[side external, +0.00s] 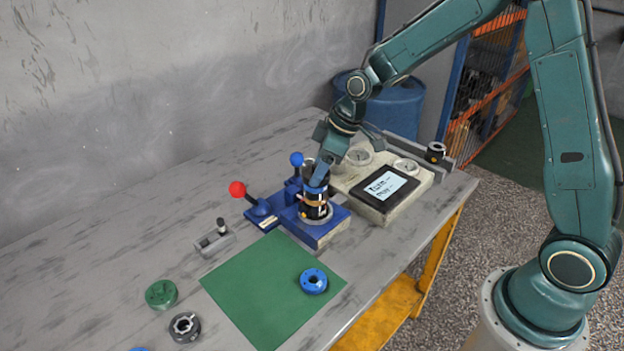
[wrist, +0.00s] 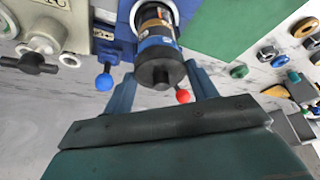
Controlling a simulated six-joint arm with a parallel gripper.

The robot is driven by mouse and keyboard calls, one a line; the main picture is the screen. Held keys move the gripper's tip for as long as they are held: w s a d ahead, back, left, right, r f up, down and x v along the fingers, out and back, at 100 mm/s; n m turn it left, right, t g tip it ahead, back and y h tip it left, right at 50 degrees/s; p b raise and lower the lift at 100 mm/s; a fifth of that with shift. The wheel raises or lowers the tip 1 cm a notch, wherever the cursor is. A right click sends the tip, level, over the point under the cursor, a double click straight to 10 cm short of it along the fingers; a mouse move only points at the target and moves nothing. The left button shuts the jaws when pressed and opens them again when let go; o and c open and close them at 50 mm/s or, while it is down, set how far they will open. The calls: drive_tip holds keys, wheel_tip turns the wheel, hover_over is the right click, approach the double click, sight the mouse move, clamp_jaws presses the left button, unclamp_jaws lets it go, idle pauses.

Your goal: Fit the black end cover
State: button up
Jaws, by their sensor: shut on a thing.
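The motor (side external: 315,211) stands upright in a blue clamping fixture (side external: 322,230) on the table, a dark cylinder with a copper-coloured band and a blue ring. It also shows in the wrist view (wrist: 155,22). The black end cover (wrist: 160,73), round with a small raised centre, is at the motor's end, in line with it. My gripper (side external: 318,180) is above the motor, pointing down. In the wrist view its fingers (wrist: 162,78) flank the cover, shut on it. Whether the cover is fully seated cannot be told.
A blue-ball lever (side external: 296,159) and a red-ball lever (side external: 238,189) stand close beside the fixture. A tablet (side external: 385,187) lies to the right. A blue ring part (side external: 313,281) lies on the green mat (side external: 260,300); green (side external: 161,294) and dark (side external: 185,327) round parts lie left of it.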

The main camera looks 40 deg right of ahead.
drive_tip(key=shift+f, duration=0.5)
idle(3.2)
drive_tip(key=o, duration=1.6)
drive_tip(key=shift+o, duration=0.2)
drive_tip(key=shift+r, duration=0.1)
drive_tip(key=shift+r, duration=2.3)
